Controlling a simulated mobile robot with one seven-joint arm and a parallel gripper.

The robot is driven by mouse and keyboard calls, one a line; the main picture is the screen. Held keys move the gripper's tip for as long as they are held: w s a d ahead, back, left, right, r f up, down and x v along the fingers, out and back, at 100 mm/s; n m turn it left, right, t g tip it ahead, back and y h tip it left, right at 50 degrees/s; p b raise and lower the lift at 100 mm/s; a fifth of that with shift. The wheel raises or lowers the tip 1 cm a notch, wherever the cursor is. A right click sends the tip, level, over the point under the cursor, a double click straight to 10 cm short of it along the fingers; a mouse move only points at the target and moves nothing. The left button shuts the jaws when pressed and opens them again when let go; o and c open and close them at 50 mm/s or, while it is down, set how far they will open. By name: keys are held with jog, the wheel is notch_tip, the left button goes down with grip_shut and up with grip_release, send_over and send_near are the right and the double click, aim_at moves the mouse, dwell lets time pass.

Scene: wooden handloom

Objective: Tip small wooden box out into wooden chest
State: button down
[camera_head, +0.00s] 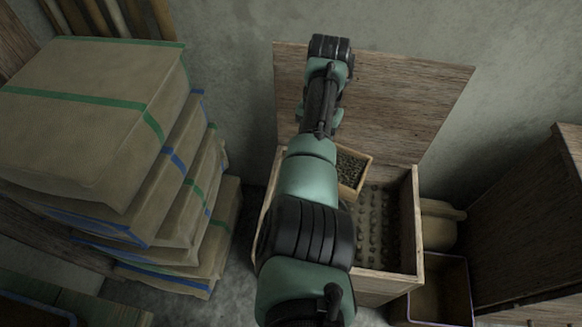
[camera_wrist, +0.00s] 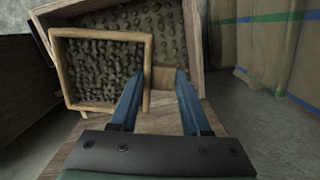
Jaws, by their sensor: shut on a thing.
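The small wooden box (camera_head: 346,193) is pale, square and filled with small dark lumps. In the head view it is at the mouth of the wooden chest (camera_head: 414,222), partly hidden by my arm. The chest is open, with its lid raised against the wall and rounded lumps covering its inside. In the wrist view, the small box (camera_wrist: 104,34) is in front of the chest (camera_wrist: 196,32), with lumps still in it. My gripper (camera_wrist: 160,74) is shut on the box's near right side, one finger over its inside. The head view hides my fingers.
A tall stack of wrapped bales (camera_head: 90,85) with green and blue bands stands left of the chest. To the right are a tan rounded object (camera_head: 440,226), an open bin (camera_head: 442,290) and a dark wooden cabinet (camera_head: 530,220). The wall is close behind the lid.

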aim_at(352, 167)
jog(key=shift+m, duration=0.4)
jog(key=d+f+b, duration=0.1)
jog(key=d, duration=0.1)
jog(key=w+d+f+b, duration=0.1)
jog(key=b, duration=0.1)
jog(key=shift+w+d+f, duration=0.1)
jog(key=shift+d+f, duration=0.2)
jog(key=shift+d, duration=0.05)
jog(key=shift+w+d, duration=0.1)
jog(key=shift+d, duration=0.2)
jog(key=shift+r+p, duration=0.1)
jog(key=shift+p, duration=0.2)
jog(key=shift+r+p, duration=0.1)
jog(key=shift+p, duration=0.7)
jog(key=p, duration=0.2)
jog(key=t+p, duration=0.1)
jog(key=p, duration=0.1)
jog(key=shift+s+a+h, duration=0.15)
jog(key=shift+s+h, duration=0.1)
jog(key=shift+h, duration=0.05)
jog(key=shift+p, duration=0.5)
